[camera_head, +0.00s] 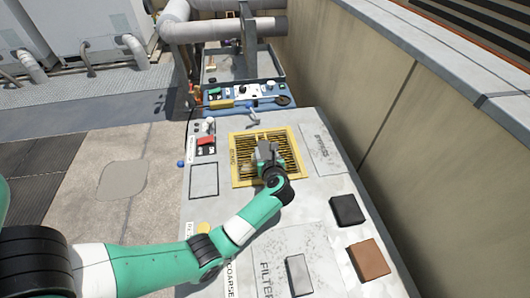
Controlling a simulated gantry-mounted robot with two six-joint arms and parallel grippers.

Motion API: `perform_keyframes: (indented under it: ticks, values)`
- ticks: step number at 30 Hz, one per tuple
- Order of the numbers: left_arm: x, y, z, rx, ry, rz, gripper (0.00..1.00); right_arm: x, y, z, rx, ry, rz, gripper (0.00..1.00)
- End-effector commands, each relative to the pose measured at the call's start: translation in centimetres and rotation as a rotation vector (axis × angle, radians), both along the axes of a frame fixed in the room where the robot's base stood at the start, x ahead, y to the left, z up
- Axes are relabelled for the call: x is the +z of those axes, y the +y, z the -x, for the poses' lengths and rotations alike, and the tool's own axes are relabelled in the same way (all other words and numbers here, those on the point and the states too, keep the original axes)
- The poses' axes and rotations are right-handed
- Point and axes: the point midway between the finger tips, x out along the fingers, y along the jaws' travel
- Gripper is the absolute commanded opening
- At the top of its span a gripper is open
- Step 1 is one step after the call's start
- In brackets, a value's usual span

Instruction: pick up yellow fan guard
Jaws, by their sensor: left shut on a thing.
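The yellow fan guard (240,167) is a square, slatted grille. It lies on or just above the light grey top of the unit in the middle of the head view; I cannot tell if there is a gap below it. My left gripper (265,155) is over the middle of the guard and shut on it. The gripper and wrist hide part of the guard's centre and its lower right side. My right gripper does not show.
On the grey top (240,270) are a black block (347,210), a brown block (369,259) and a grey block (299,274). A blue tray (250,97) with tools sits behind. A beige wall (400,130) bounds the right side. Pipes (215,30) stand at the back.

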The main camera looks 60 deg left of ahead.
Motion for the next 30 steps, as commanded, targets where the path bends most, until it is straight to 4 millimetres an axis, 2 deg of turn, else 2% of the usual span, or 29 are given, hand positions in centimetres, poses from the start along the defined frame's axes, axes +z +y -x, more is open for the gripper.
perform_keyframes:
  ticks: [5,11,18,24,30]
  values:
    - [1.1,0.0,0.0,0.0,-0.001,-0.002,0.0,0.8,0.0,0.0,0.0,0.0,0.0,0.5]
    - [4.5,-0.2,0.1,0.0,-0.003,-0.003,0.0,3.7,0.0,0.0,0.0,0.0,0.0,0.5]
    - [10.6,-4.6,3.4,-0.004,-0.003,-0.001,0.0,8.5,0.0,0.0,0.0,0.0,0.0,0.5]
    - [12.3,-8.8,6.7,-0.004,0.0,-0.002,0.0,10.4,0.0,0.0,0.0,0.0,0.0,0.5]
    - [13.1,-10.8,8.3,-0.002,-0.001,-0.002,0.0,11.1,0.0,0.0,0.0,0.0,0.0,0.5]
